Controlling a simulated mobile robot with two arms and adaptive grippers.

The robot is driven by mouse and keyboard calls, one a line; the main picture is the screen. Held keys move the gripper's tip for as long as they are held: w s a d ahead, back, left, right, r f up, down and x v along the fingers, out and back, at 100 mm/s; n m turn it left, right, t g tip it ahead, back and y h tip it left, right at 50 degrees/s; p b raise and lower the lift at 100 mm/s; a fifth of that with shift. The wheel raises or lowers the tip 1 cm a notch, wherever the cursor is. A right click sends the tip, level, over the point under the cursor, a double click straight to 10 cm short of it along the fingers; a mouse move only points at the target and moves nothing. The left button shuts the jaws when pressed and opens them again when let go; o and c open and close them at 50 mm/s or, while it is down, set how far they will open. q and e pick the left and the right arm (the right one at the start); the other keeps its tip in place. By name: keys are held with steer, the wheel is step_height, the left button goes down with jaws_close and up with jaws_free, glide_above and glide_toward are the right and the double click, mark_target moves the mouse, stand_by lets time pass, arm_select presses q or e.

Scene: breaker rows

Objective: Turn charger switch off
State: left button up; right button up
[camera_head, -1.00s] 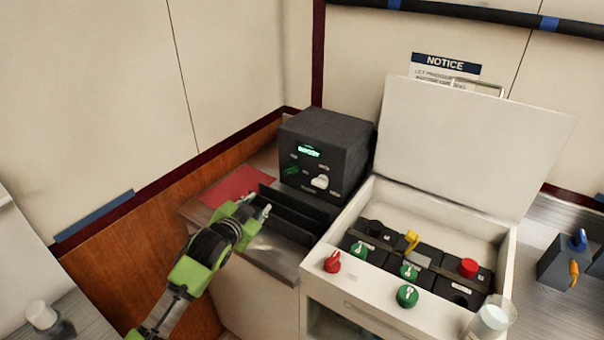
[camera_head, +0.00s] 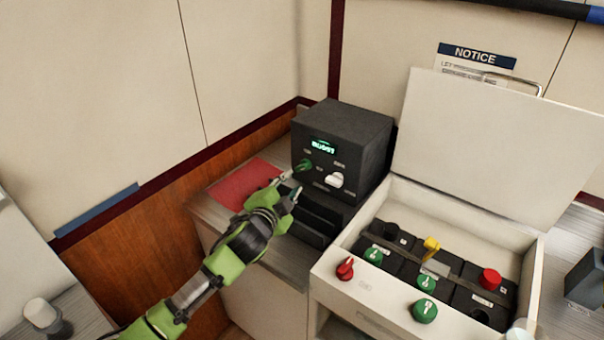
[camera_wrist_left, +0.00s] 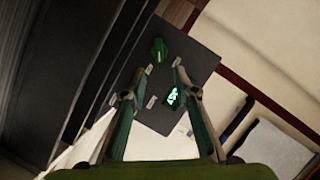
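The charger is a black box (camera_head: 345,140) on the counter with a lit green display (camera_head: 322,146), which appears to read BOOST. Its front has a green switch (camera_head: 304,166) at lower left and a white knob (camera_head: 335,181) at right. My left gripper (camera_head: 287,185) is in front of the panel's lower left, just below the green switch and apparently apart from it. In the left wrist view, its two fingers (camera_wrist_left: 158,72) are spread and empty, with the green switch (camera_wrist_left: 158,50) beyond the gap between the tips. My right gripper is not in view.
A red sheet (camera_head: 245,183) lies left of the charger. A dark slotted holder (camera_head: 312,222) stands below the panel, close to the gripper. At right, an open white battery box (camera_head: 372,292) has a raised lid (camera_head: 490,145) and several coloured knobs.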

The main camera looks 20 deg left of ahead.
mark_target(302, 169)
arm_select(q)
steer(key=b+x, duration=0.1)
steer(key=x, duration=0.1)
steer(key=b+x, duration=0.1)
steer(key=x, duration=0.1)
steer(key=shift+f, duration=0.35)
steer(key=b+x, duration=0.3)
steer(key=x, duration=0.2)
steer(key=shift+w+b, duration=0.3)
steer(key=shift+w, duration=0.3)
steer(key=shift+r, duration=0.1)
jaws_close()
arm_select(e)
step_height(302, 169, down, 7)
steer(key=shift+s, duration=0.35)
